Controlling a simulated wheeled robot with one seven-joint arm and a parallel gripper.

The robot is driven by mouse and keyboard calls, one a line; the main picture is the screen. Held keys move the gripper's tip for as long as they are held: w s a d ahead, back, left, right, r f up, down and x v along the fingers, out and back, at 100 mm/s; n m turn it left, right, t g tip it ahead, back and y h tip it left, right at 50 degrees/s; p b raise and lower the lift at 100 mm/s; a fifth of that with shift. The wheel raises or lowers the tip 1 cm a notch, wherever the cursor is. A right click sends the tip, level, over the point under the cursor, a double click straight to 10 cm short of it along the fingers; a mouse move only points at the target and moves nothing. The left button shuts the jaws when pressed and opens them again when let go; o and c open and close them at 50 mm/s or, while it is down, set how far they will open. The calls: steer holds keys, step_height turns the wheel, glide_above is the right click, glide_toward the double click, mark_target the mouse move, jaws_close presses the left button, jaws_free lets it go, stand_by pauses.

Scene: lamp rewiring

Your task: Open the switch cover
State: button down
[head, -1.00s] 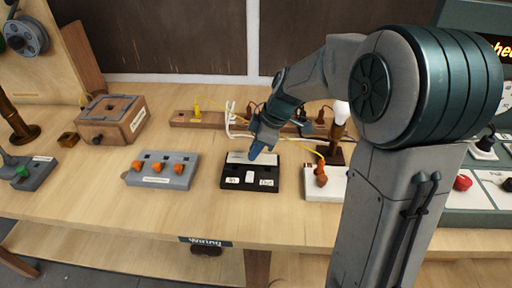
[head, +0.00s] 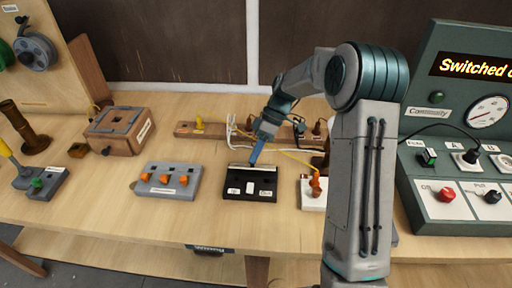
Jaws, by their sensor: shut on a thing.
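The black switch box (head: 249,190) lies on the bench in the middle of the head view. Its front face carries a white rocker and two white labels. A thin pale strip, the switch cover (head: 238,165), runs along its back edge. The fingers are shut on the cover's edge, though the contact is small. I cannot tell exactly how far the cover is tilted.
A grey box with orange levers (head: 166,181) stands left of the switch box. A white block with an orange plug (head: 314,192) stands close on the right. Behind runs a wooden power strip (head: 187,130) with cables. The green test panel (head: 454,150) fills the far right.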

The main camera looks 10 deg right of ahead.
steer(key=w+g+p, duration=0.1)
steer(key=w+m+g+y+p, duration=0.1)
steer(key=g, duration=0.1)
steer(key=w+g+y+p, duration=0.1)
steer(key=g, duration=0.1)
steer(key=shift+d+f, duration=0.3)
steer(key=shift+w+d+f+m+g+y+p, duration=0.1)
steer(key=shift+w+m+g+y+p, duration=0.15)
steer(key=shift+g+p, duration=0.35)
steer(key=shift+w+f+m+g+y+p, duration=0.15)
steer(key=shift+m+g+p, duration=0.1)
steer(key=shift+g+p, duration=0.3)
steer(key=shift+w+f+g+p, duration=0.15)
steer(key=shift+g+p, duration=0.2)
steer(key=shift+p, duration=0.3)
steer(key=shift+f, duration=0.1)
steer(key=c, duration=1.3)
jaws_free()
steer(key=shift+b, duration=0.5)
